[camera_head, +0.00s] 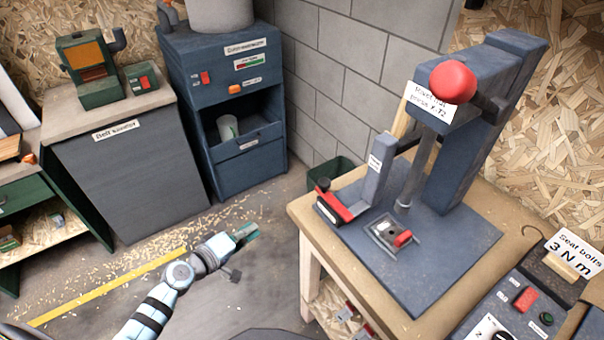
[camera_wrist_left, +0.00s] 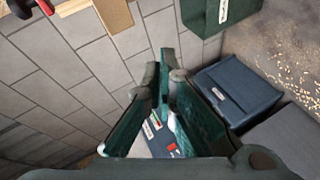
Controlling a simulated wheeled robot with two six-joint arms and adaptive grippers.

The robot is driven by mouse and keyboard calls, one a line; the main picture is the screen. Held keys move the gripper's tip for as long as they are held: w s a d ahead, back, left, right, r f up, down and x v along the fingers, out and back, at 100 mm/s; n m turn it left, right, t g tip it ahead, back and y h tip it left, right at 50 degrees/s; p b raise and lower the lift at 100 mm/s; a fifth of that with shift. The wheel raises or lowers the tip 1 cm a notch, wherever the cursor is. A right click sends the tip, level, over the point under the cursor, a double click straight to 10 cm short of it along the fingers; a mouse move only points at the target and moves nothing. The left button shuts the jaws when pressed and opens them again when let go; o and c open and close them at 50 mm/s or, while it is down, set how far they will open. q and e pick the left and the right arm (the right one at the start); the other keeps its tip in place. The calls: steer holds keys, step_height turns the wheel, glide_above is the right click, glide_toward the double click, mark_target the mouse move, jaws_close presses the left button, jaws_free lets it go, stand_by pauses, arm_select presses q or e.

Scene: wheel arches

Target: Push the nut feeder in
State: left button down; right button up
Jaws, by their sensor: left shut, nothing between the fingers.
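The nut feeder (camera_head: 338,207), a red slide with a black knob, sticks out at the left side of the press base, at the foot of a small labelled upright (camera_head: 377,168). What looks like its red and black end shows at the top left corner of the left wrist view (camera_wrist_left: 24,8). My left gripper (camera_head: 246,233) is shut and empty, above the floor to the left of the press table and apart from the feeder. Its green fingers fill the middle of the left wrist view (camera_wrist_left: 168,72). My right gripper is not in view.
The press (camera_head: 470,135) with a red ball knob (camera_head: 453,82) stands on the wooden table (camera_head: 308,215). A green bin (camera_head: 330,172) is behind the table's left edge. A blue cabinet (camera_head: 250,175) stands at the back. The floor between is clear apart from wood chips.

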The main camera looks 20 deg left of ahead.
arm_select(q)
steer(key=w+d+r+t+h, duration=0.2)
steer(key=d+r+h, duration=0.1)
steer(key=r, duration=1.1)
steer(key=shift+w+d+n+h, duration=0.2)
steer(key=shift+n+h, duration=0.1)
steer(key=shift+n, duration=0.1)
steer(key=w+d+p, duration=0.3)
steer(key=w+d, duration=0.5)
steer(key=shift+d+f, duration=0.25)
steer(key=shift+f, duration=0.2)
steer(key=shift+f, duration=0.1)
